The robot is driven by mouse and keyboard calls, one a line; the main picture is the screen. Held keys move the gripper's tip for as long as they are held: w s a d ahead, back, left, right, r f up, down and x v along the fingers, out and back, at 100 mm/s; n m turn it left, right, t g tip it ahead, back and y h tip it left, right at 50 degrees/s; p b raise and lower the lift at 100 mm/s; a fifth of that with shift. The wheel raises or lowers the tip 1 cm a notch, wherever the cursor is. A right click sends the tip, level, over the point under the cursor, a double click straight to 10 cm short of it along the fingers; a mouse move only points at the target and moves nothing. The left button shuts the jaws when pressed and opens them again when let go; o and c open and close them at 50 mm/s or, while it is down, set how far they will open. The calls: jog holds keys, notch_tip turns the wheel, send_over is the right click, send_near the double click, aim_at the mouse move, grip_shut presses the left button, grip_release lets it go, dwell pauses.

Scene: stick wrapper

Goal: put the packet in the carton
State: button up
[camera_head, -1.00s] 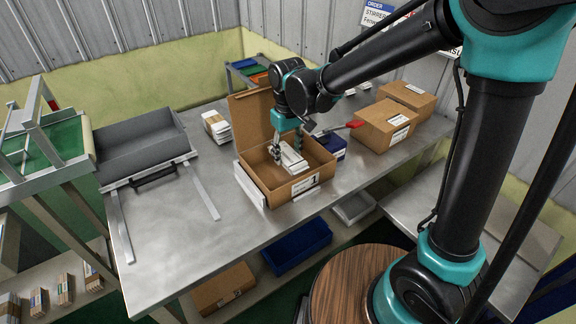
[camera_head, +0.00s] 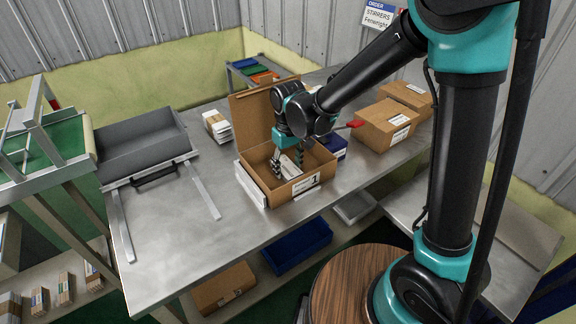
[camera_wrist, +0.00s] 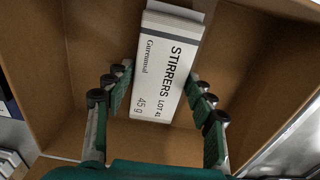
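My gripper (camera_head: 289,161) points down inside the open brown carton (camera_head: 302,187), which bears a label with a "1". A white packet (camera_head: 290,166) sits between the fingers in the carton and is partly hidden by them. In the wrist view the packet (camera_wrist: 165,68) shows its face, printed "STIRRERS". The fingers (camera_wrist: 160,80) stand on either side of it, with a narrow gap visible at the left. They look open, though contact on the right is hard to judge. White edges of something else show behind the packet's far end.
The carton's flap (camera_head: 252,117) stands up at the back. A white stack (camera_head: 217,127) and grey tray (camera_head: 142,146) are to the left. Closed boxes (camera_head: 384,127), a dark blue box (camera_head: 334,146) and a red-handled tool (camera_head: 354,124) are to the right.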

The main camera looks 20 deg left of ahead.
aim_at(288, 168)
jog(key=shift+o, duration=1.1)
notch_tip(288, 168, up, 12)
jog(key=shift+r, duration=0.15)
dwell(0.7)
